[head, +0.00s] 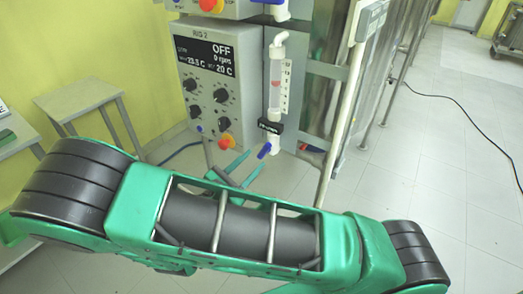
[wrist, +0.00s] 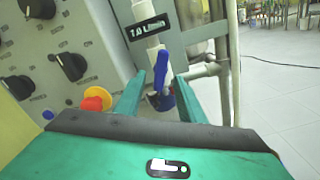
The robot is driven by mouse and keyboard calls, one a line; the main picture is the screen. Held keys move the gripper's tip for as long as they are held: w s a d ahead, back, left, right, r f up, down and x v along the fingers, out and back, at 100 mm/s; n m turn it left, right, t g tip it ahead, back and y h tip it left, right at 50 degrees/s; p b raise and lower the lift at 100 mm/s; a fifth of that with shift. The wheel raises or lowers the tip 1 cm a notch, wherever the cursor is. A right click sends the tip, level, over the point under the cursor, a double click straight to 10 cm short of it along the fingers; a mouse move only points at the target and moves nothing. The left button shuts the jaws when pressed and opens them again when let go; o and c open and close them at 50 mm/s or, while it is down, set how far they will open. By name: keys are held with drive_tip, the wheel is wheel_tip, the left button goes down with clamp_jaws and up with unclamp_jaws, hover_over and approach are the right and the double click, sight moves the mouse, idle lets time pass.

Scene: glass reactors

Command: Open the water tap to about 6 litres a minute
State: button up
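The water tap's blue lever (wrist: 161,70) stands roughly upright on a white pipe in the wrist view. In the head view the lever (head: 264,151) hangs at the pipe's lower end. A black display (wrist: 149,27) above it reads about 1.0 L/min. A clear flow tube (head: 276,84) with a reddish float and a scale rises above the display. My gripper (wrist: 160,85) is open, with one green finger on each side of the lever and gaps between. In the head view my gripper (head: 246,168) is left of and below the lever.
A control box (head: 210,75) with dark knobs and an OFF display is at the left; its red-yellow button (wrist: 96,99) is near my left finger. A pale vertical pipe (head: 343,110) stands right of the tap. A stool (head: 80,97) stands left. The floor at right is mostly clear.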

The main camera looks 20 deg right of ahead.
sight(262, 153)
drive_tip(key=x, duration=0.7)
clamp_jaws()
